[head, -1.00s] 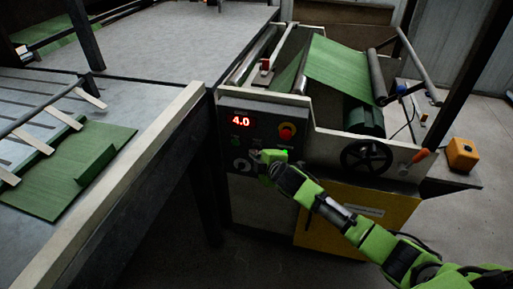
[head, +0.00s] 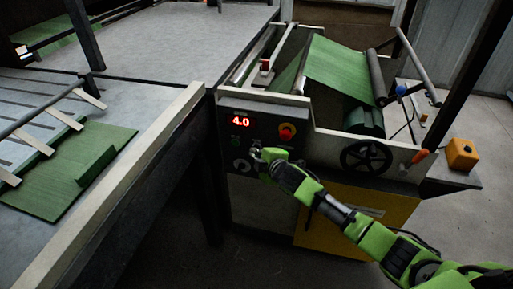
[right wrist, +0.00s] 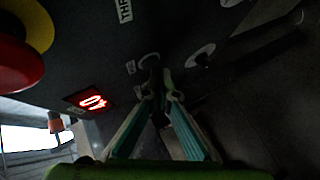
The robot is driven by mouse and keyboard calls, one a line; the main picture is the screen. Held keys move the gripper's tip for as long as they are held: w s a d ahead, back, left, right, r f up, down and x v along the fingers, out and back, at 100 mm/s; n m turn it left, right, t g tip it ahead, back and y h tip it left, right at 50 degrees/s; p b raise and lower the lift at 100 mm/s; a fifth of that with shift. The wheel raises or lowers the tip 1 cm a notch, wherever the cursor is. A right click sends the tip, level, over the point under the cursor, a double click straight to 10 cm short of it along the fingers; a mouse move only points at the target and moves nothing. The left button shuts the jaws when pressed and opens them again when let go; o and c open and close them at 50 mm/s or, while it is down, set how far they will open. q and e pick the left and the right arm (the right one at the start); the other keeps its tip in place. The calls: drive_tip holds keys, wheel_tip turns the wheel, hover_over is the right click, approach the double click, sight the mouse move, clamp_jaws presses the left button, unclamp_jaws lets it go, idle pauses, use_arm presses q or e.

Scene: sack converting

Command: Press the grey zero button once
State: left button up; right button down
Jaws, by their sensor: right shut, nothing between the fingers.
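The control panel (head: 266,126) is on the front of the machine, with a red display (head: 241,121) reading 4.0. My right gripper (head: 257,154) is at the lower part of the panel, its fingers pointing at the panel face. In the right wrist view its fingers (right wrist: 157,84) are closed together and empty. Their dark tips lie just by a small round grey button (right wrist: 149,60), partly covering it. I cannot tell whether they touch it. Its label is too blurred to read. My left gripper is not in view.
A red stop button on a yellow base (head: 287,131) is at the panel's upper right. A pale round knob (right wrist: 200,55) is beside the fingers. A black handwheel (head: 367,156) and an orange box (head: 462,154) are to the right. A green sheet lies on the left table (head: 150,120).

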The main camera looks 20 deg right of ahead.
drive_tip(key=shift+w+d, duration=0.25)
drive_tip(key=shift+w, duration=0.1)
idle(0.7)
drive_tip(key=shift+s, duration=0.1)
idle(0.4)
drive_tip(key=shift+s+a+p, duration=0.45)
drive_tip(key=shift+s+p, duration=0.15)
drive_tip(key=shift+s, duration=0.05)
drive_tip(key=s+a+p, duration=0.1)
drive_tip(key=s, duration=0.1)
drive_tip(key=s+a+p, duration=0.1)
drive_tip(key=s, duration=0.1)
drive_tip(key=shift+a, duration=0.4)
idle(0.5)
